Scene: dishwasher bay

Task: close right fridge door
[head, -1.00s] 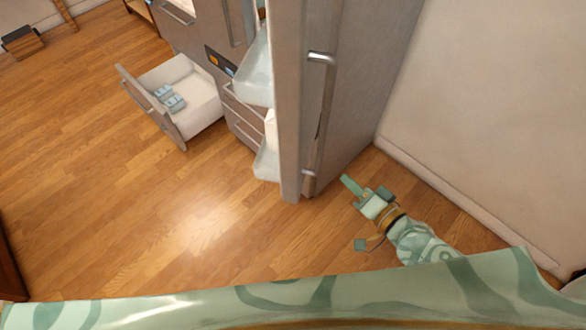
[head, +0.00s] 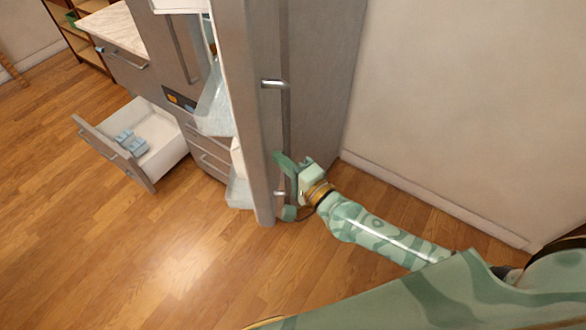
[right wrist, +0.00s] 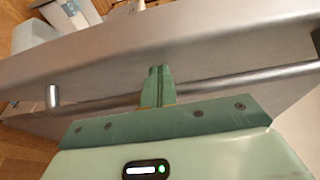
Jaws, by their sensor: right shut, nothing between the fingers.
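The right fridge door (head: 262,120) stands open and shows nearly edge-on in the head view, with pale door bins (head: 214,108) on its inner side at left. Its long metal handle (head: 285,115) runs along the outer face. My right gripper (head: 284,162) is at the lower part of the handle, on the outer side of the door. In the right wrist view its shut, empty fingers (right wrist: 157,78) point at the grey door face (right wrist: 200,45) and overlap the handle bar (right wrist: 235,83). I cannot tell whether they touch. My left gripper is not in view.
An open drawer (head: 90,132) with light blue items (head: 131,142) juts out left of the fridge. A counter (head: 117,27) stands behind it. A bare wall (head: 450,110) is at right. The wooden floor (head: 130,245) in front is clear.

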